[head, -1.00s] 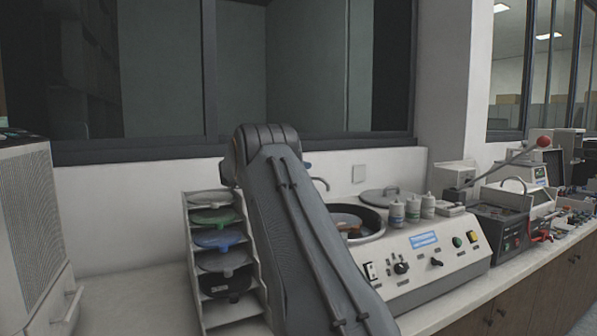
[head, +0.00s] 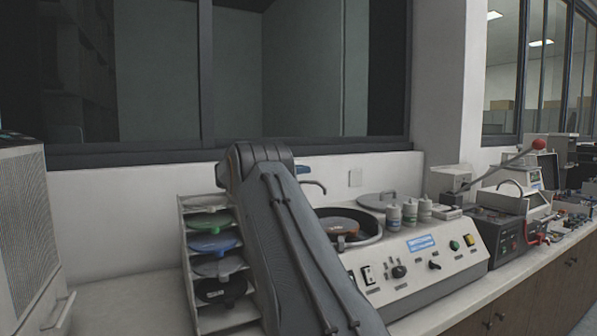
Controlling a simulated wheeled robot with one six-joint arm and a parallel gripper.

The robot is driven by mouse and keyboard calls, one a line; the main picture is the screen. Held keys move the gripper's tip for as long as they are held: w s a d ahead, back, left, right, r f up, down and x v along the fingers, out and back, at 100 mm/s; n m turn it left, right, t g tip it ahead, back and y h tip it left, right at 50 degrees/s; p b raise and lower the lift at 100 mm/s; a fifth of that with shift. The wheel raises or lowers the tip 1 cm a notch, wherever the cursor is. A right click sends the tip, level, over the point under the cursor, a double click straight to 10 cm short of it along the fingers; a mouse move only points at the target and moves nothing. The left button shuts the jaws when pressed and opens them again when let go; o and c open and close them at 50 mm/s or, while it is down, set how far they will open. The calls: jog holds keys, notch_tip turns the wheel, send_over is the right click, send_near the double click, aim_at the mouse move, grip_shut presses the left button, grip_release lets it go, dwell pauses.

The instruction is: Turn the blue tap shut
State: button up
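A small blue handle (head: 304,169), which looks like the blue tap, shows just past the right edge of my arm, against the white wall. A thin curved spout (head: 316,184) sticks out to the right just below it, over the round bowl of the polishing machine (head: 440,248). My arm covers the left part of the tap, so I cannot tell how far the handle is turned. My gripper is hidden behind my own arm, and I cannot see it touching anything.
A rack (head: 190,262) of coloured discs stands left of my arm. Several white bottles (head: 410,213) and a lid (head: 378,201) sit by the bowl. A red-knobbed lever (head: 540,143) rises farther right. The bench at left front is clear.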

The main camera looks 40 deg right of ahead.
jog(key=shift+a, duration=0.1)
notch_tip(320, 180, up, 10)
jog(key=b, duration=0.2)
dwell(0.3)
dwell(0.5)
